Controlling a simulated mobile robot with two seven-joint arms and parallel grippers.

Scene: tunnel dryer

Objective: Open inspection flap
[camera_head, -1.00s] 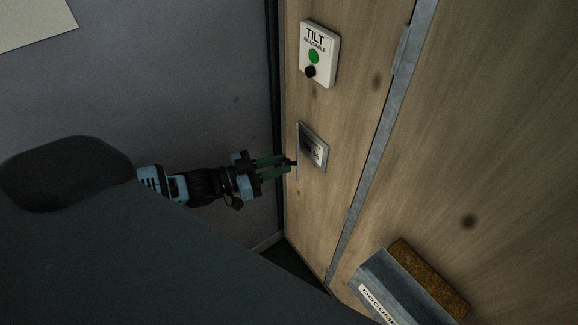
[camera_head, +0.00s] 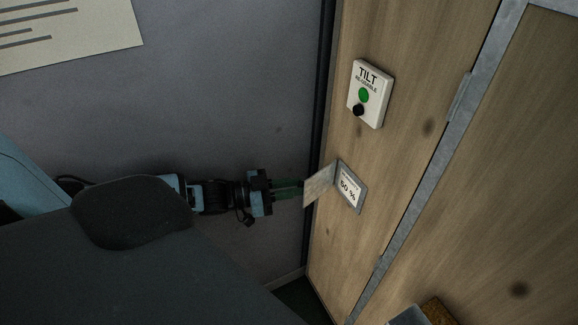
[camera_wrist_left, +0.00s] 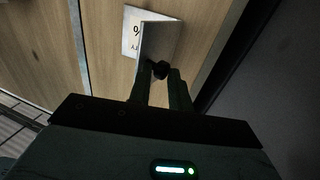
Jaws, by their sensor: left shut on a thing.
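The inspection flap (camera_head: 319,186) is a thin pale plate on the wooden crate side, swung out to the left from its hinge. Behind it a label (camera_head: 349,188) reading "60 %" shows in a grey frame. My left gripper (camera_head: 300,189) reaches in from the left, its green fingers at the flap's outer edge. In the left wrist view, the left gripper (camera_wrist_left: 160,75) is shut on a small black knob (camera_wrist_left: 160,69) on the flap (camera_wrist_left: 151,43), which stands out from the panel. My right gripper is in neither view.
A white TILT indicator (camera_head: 370,94) with a green and a black dot is mounted above the flap. A metal strip (camera_head: 436,160) runs down the crate. A document box (camera_head: 408,316) shows at the bottom. A grey wall with a paper sheet (camera_head: 68,30) is at left.

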